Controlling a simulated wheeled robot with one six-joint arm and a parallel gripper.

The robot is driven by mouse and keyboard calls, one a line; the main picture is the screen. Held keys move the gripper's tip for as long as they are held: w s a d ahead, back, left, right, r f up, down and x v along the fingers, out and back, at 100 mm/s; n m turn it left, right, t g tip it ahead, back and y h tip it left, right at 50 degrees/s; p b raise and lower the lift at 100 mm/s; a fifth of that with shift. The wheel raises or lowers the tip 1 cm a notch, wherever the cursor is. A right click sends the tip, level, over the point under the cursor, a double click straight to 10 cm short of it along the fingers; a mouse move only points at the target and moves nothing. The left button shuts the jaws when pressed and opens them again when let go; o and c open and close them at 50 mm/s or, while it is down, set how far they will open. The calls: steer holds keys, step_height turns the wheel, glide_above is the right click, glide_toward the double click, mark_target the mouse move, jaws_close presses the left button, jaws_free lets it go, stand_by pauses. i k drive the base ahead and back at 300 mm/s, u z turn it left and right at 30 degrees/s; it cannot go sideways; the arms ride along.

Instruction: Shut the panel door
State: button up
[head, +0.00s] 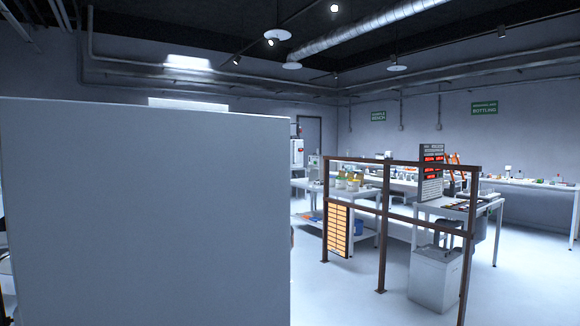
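A large flat pale grey panel (150,215) fills the left half of the head view, very close to the camera. It looks like a door leaf or a cabinet side; I cannot tell which. No handle, hinge or latch shows on it. Its lower edge is out of the picture. My gripper is not in view.
A brown railing (385,205) stands right of the panel, with an orange slatted board (338,230) on its left part. A grey bin (435,278) stands by it. Benches with small items lie behind. Clear floor (335,295) shows between panel and railing.

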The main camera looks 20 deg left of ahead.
mark_target(163, 212)
steer(key=i, duration=2.9)
steer(key=u, duration=1.95)
